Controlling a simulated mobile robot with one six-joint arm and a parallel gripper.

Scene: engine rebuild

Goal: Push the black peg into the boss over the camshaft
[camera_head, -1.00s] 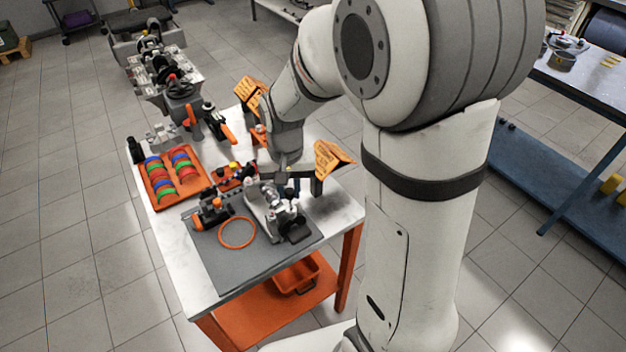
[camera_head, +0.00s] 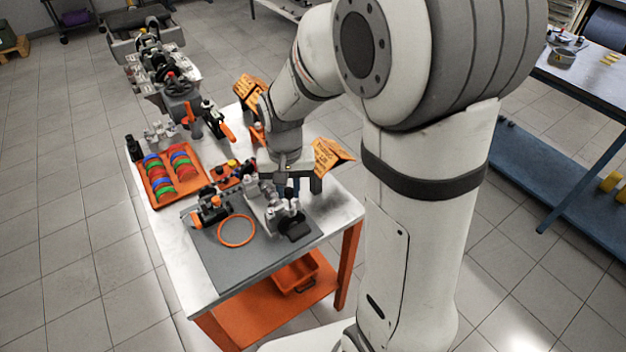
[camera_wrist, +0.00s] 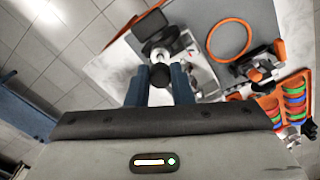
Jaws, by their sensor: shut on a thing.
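The black peg (camera_wrist: 160,75) shows end-on as a dark round shape between the two blue fingers of my gripper (camera_head: 289,188) in the wrist view. My gripper is shut on it. The grey metal engine head assembly (camera_head: 268,208) sits on the dark mat, and my gripper is over or just behind its back right side in the head view. Part of the assembly shows beyond the peg in the wrist view (camera_wrist: 188,50). The camshaft and its boss cannot be made out. I cannot tell whether the peg touches the assembly.
An orange ring (camera_head: 236,231) and an orange-black clamp-like tool (camera_head: 210,212) lie on the mat (camera_head: 228,268). An orange tray (camera_head: 197,187) holds red, green and blue rings. A black block (camera_head: 294,230) is at the assembly's front. Orange sign-like flaps (camera_head: 330,155) stand close to my gripper.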

